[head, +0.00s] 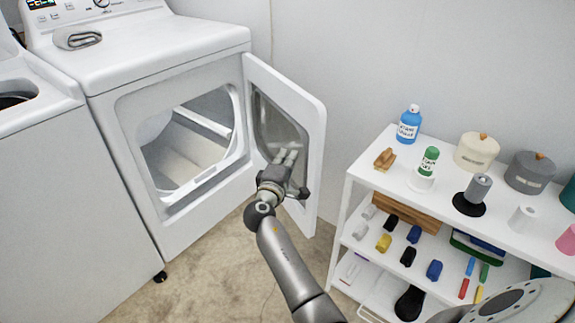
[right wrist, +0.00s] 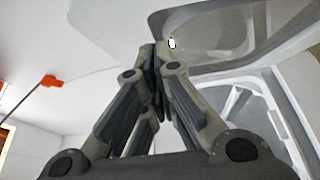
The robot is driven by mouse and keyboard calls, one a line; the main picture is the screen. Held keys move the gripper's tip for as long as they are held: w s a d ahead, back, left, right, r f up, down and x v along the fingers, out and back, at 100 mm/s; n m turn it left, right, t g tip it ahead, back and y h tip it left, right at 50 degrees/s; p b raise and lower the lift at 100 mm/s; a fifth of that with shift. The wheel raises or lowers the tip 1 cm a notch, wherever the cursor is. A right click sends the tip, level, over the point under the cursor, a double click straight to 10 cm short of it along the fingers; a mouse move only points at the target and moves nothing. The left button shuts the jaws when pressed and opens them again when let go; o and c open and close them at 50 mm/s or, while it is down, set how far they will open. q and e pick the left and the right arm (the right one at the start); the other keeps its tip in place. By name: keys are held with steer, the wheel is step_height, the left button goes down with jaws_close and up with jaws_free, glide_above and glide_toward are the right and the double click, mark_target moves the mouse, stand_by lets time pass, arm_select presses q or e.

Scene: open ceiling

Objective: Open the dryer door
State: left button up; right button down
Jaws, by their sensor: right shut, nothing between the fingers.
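The white dryer (head: 172,75) stands at the left, and its door (head: 312,150) is swung open to the right, at a wide angle to the front. The drum opening (head: 185,150) is exposed. My right gripper (head: 290,156) is in front of the inner side of the door, by its dark window; its fingers are together and empty. In the right wrist view my right gripper (right wrist: 158,50) is shut, with the door's window panel (right wrist: 225,32) behind its tips. I cannot tell whether the tips touch the door. My left gripper is not in view.
A white shelf unit (head: 345,200) with bottles, canisters and small items stands right of the door, with a narrow gap between. A washer (head: 45,120) stands left of the dryer. Bare floor (head: 215,275) lies in front.

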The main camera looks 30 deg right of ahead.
mark_target(308, 135)
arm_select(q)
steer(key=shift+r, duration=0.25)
arm_select(e)
steer(key=shift+w+d, duration=0.5)
steer(key=shift+d, duration=0.7)
steer(key=shift+w+d, duration=0.55)
steer(key=shift+d, duration=0.65)
steer(key=shift+w+d, duration=0.5)
steer(key=shift+d, duration=0.7)
